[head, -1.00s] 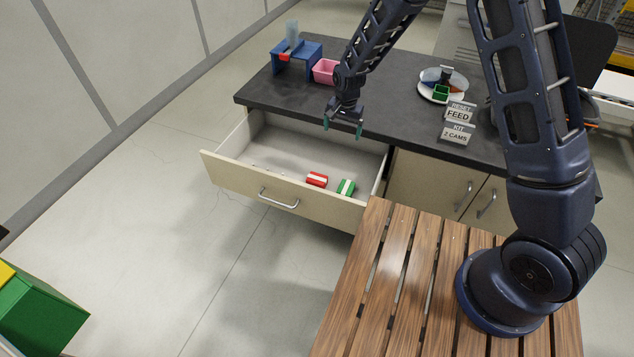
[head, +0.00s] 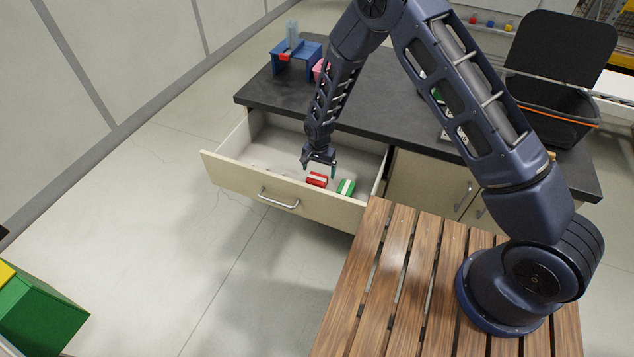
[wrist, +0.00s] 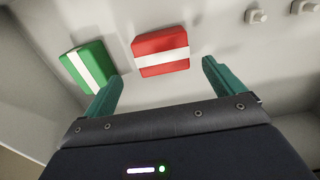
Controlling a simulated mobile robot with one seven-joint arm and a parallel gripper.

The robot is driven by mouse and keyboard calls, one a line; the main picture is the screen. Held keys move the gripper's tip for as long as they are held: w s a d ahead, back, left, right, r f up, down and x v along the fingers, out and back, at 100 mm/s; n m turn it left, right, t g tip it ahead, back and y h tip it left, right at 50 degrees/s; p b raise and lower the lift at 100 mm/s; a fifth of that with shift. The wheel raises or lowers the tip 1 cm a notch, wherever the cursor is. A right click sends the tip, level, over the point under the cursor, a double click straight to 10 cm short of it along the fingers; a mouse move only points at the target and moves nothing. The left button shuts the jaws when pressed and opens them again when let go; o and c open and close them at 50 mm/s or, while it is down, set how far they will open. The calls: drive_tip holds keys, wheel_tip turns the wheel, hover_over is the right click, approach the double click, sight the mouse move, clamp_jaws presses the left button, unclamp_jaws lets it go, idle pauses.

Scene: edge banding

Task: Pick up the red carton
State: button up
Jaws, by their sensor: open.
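The red carton (head: 317,179), with a white band, lies in the open drawer (head: 250,187) near its front. It also shows in the wrist view (wrist: 160,52), ahead of the fingertips and roughly between them. My gripper (head: 319,168) is open and empty, above the red carton, with teal fingers pointing down. In the wrist view the gripper (wrist: 164,78) has its fingers spread wide, apart from the carton. A green carton (head: 346,187) with a white band lies just right of the red one; in the wrist view (wrist: 88,66) it is at the left, near the left finger.
The drawer's front panel and right side wall stand close to the cartons. Small pale fittings (wrist: 256,16) lie in the drawer at the wrist view's upper right. The dark countertop (head: 270,92) is behind, bearing a blue stand (head: 297,58). A slatted wooden surface (head: 385,275) is at front right.

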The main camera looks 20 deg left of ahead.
sight(317, 177)
drive_tip(key=shift+s+a+f, duration=0.1)
drive_tip(key=shift+f, duration=1.25)
drive_tip(key=shift+s+a+f, duration=0.1)
drive_tip(key=shift+f, duration=1.25)
drive_tip(key=c, duration=1.1)
drive_tip(key=shift+r, duration=0.1)
